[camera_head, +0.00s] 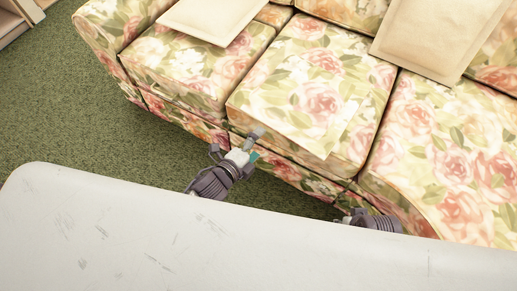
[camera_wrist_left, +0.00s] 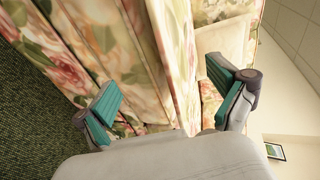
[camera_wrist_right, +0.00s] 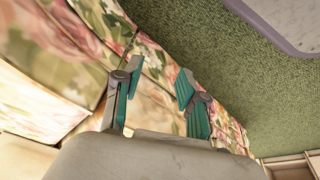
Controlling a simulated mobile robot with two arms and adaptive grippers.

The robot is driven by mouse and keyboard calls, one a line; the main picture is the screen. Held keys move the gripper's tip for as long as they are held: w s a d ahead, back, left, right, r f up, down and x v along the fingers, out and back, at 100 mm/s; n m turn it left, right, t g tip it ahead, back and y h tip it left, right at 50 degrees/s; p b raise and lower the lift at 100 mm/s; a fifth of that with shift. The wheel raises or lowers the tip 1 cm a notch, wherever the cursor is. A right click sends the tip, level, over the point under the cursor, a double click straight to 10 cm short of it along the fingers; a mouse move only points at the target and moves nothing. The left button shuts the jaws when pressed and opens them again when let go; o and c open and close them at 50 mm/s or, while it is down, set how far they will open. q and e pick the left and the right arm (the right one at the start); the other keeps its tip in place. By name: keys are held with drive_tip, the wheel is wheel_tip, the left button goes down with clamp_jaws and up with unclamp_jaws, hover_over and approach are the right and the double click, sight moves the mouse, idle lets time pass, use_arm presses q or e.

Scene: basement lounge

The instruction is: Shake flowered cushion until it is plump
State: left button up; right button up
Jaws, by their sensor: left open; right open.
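A flowered sofa (camera_head: 190,65) fills the upper part of the head view, with seat cushions in a rose print. A paler flowered patch with a straight edge and a corner lies on the middle seat (camera_head: 318,85); I cannot clearly tell whether it is a separate flowered cushion. My left gripper (camera_head: 236,143) is open and empty at the front edge of that seat; its fingers (camera_wrist_left: 160,76) face flowered fabric in the left wrist view. My right gripper (camera_head: 346,216) is partly hidden low by the sofa front. In the right wrist view its fingers (camera_wrist_right: 158,72) are apart and empty.
Two plain cream cushions rest on the sofa, one at the left (camera_head: 213,18) and one at the right (camera_head: 432,38). Green carpet (camera_head: 75,105) is clear left of the sofa. A pale shelf unit (camera_head: 20,18) stands at the top left.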

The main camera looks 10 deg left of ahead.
sight(273, 129)
use_arm(q)
drive_tip(key=b+x, duration=0.2)
drive_tip(key=x, duration=0.1)
drive_tip(key=b+x, duration=0.1)
drive_tip(key=x, duration=0.1)
drive_tip(key=shift+d+r, duration=0.2)
drive_tip(key=shift+r, duration=0.1)
drive_tip(key=b+x, duration=0.1)
drive_tip(key=x, duration=0.3)
drive_tip(key=shift+r, duration=0.1)
drive_tip(key=shift+w+d, duration=0.25)
drive_tip(key=shift+w, duration=0.25)
use_arm(e)
wheel_tip(273, 129, up, 7)
drive_tip(key=t, duration=0.1)
drive_tip(key=shift+s+f, duration=0.15)
drive_tip(key=shift+s, duration=0.05)
